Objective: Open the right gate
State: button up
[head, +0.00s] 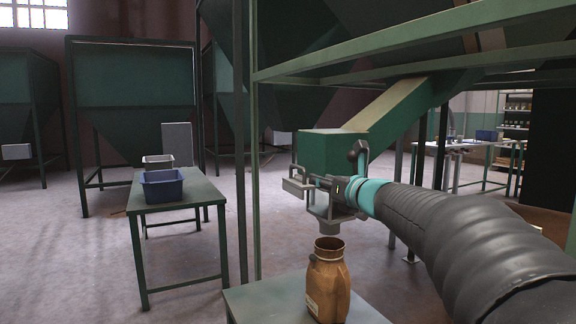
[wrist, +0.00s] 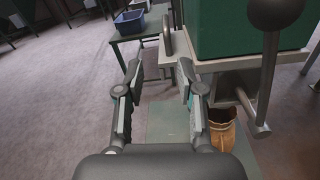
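A green outlet box (head: 330,152) sits at the end of a slanting chute under the near hopper; in the wrist view its green wall (wrist: 250,25) fills the upper right. A grey gate plate (wrist: 238,62) lies under the box, with an upright grey handle (wrist: 168,40) at its left end. A lever with a dark ball knob (wrist: 275,10) stands at the right; its knob shows in the head view (head: 357,150). My gripper (wrist: 160,70) is open and empty, its fingertips short of the handle and apart from it. In the head view, my wrist partly hides the gate.
A brown sack-like container (head: 328,280) stands open on a low table (head: 265,303) below the outlet. A green table (head: 180,192) with a blue bin (head: 162,187) and a pale bin (head: 158,161) stands left. Green frame posts (head: 245,150) stand close by.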

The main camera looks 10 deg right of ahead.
aim_at(299, 168)
jog(key=shift+m, duration=0.4)
jog(key=x, duration=0.4)
jog(key=p+x, duration=0.1)
jog(key=x, duration=0.4)
jog(key=d+p+x, duration=0.1)
jog(key=x, duration=0.4)
jog(key=shift+w+r, duration=0.25)
jog(key=shift+r, duration=0.15)
grip_shut()
